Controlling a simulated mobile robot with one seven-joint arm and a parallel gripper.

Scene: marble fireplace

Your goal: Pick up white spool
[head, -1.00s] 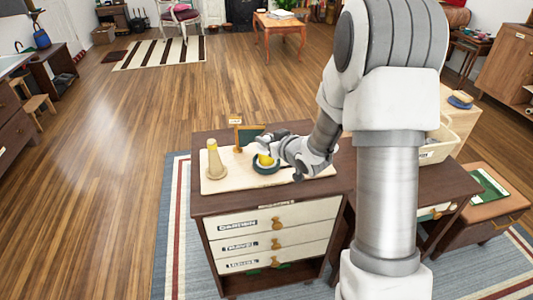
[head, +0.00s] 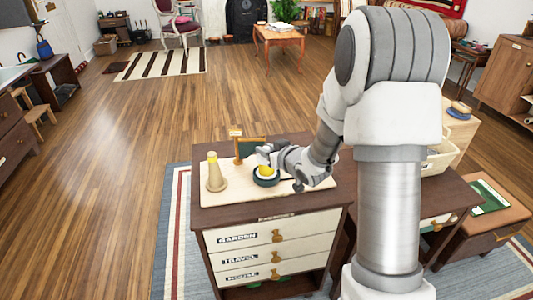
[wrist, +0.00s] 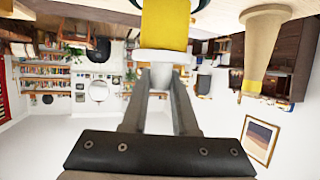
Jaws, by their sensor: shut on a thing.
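The white spool (wrist: 162,56) shows in the wrist view with a white end and a wide yellow band around it. My gripper (wrist: 158,76) is shut on its white end. In the head view my gripper (head: 272,157) is at the dark round dish (head: 266,182) on the cabinet top, and the spool's yellow part (head: 265,170) shows at the dish. I cannot tell whether the spool touches the dish. My fingers hide part of the spool.
A tan cone with a yellow tip (head: 215,175) stands left of the dish on a pale board (head: 225,196). A small dark framed board (head: 249,149) stands behind. The labelled drawer cabinet (head: 275,240) is below. Wooden floor lies open to the left.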

